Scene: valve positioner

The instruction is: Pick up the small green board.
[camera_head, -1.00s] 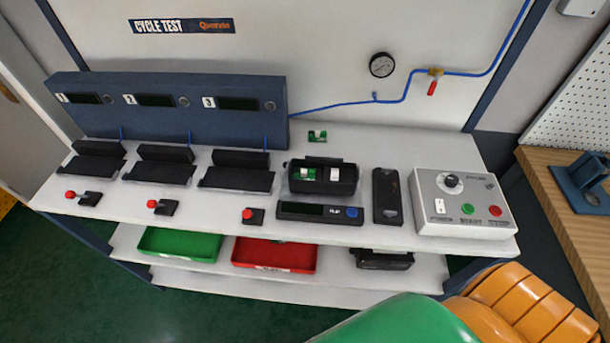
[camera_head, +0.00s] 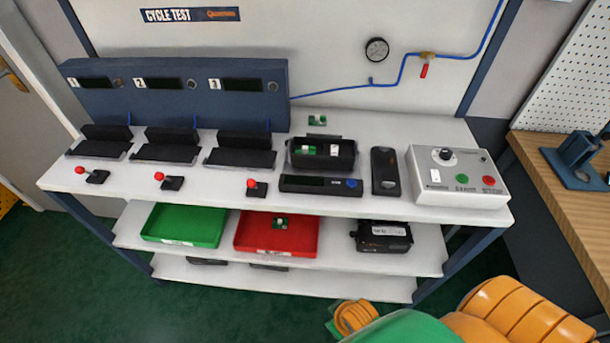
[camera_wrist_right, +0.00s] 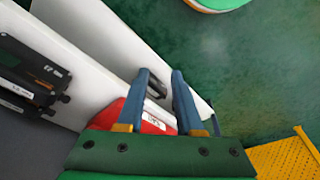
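A small green board (camera_head: 317,120) lies on the bench top behind an open black housing (camera_head: 348,160). Another small green board (camera_head: 307,150) sits inside that housing, at its left. A third green board (camera_head: 281,222) is at the back of the red tray (camera_head: 275,240) on the shelf below. My right gripper (camera_wrist_right: 160,73) is open in the right wrist view, with nothing seen between its two blue fingers. The red tray (camera_wrist_right: 158,123) shows partly behind the fingers there. No green board can be made out in that view. My left gripper is out of view.
A green tray (camera_head: 184,224) and a black device (camera_head: 383,236) flank the red tray. The bench top (camera_head: 400,135) overhangs that shelf. A grey control box (camera_head: 458,175), levers and black cradles stand on the bench. Open floor lies in front.

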